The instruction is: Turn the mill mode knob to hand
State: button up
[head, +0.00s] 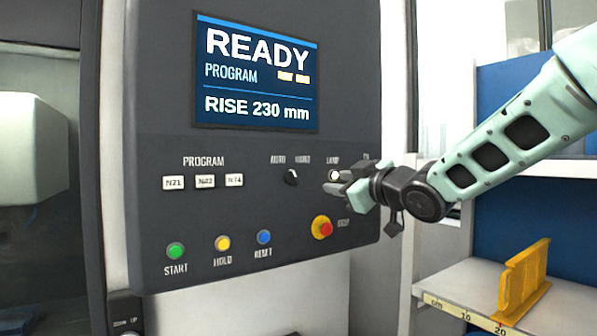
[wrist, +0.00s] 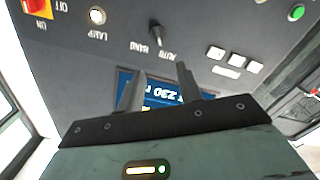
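The mode knob (head: 292,177) is a small black knob on the dark control panel, under the labels AUTO on the left and HAND on the right. It also shows in the wrist view (wrist: 157,33), where the panel appears upside down. I cannot clearly tell which label its pointer faces. My gripper (head: 332,182) is in front of the panel, to the right of the knob in the head view, near the lamp switch. In the wrist view its two fingers (wrist: 161,70) are apart with nothing between them, and the knob lies beyond their tips, not touched.
A white lamp button (head: 334,174) is right behind my gripper. A red and yellow stop button (head: 322,228) sits below. Program keys (head: 205,181) and green, yellow and blue buttons are to the left. A yellow bracket (head: 523,280) stands on a shelf at right.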

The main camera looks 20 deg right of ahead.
aim_at(295, 176)
jog(key=p+x, duration=0.4)
jog(key=x, duration=1.1)
jog(key=shift+w+a+r+p, duration=0.1)
jog(key=shift+w+r+p, duration=0.1)
jog(key=shift+w+p, duration=0.2)
jog(key=shift+p+x, duration=0.3)
jog(key=shift+x, duration=0.5)
jog(key=shift+f, duration=0.15)
grip_shut()
